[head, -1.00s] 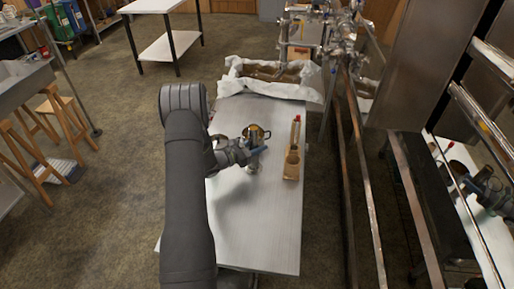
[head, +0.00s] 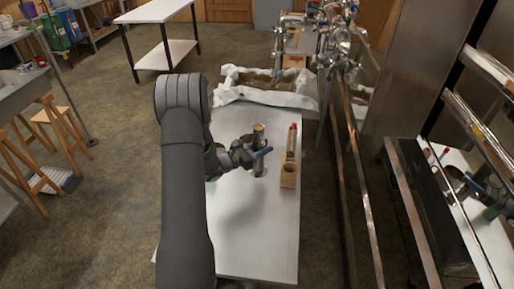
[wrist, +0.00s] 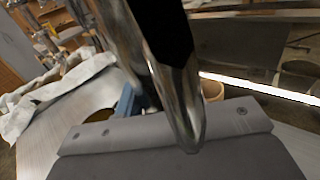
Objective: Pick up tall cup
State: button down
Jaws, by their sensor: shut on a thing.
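The tall cup (head: 259,135) is a narrow, shiny metal cylinder, held upright over the steel table (head: 262,235). My gripper (head: 261,155) is shut on it, with a blue finger across its side. In the wrist view the cup (wrist: 183,85) is large, reflective and close to the camera, with a blue finger (wrist: 128,101) beside it. I cannot clearly see whether the cup's base is clear of the table.
A wooden holder with a red-tipped stick (head: 289,170) stands just right of the cup. A small pot (head: 246,140) sits behind my gripper. A cloth-lined trough (head: 268,96) is at the table's far end. Metal rails (head: 357,170) run along the right. The table's near part is clear.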

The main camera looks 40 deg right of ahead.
jog(key=s+d+r, duration=0.2)
jog(key=s+r, duration=0.2)
jog(key=s, duration=0.3)
jog(key=shift+r, duration=0.25)
jog(key=shift+s+r, duration=0.1)
jog(key=shift+s, duration=0.1)
jog(key=shift+w, duration=0.1)
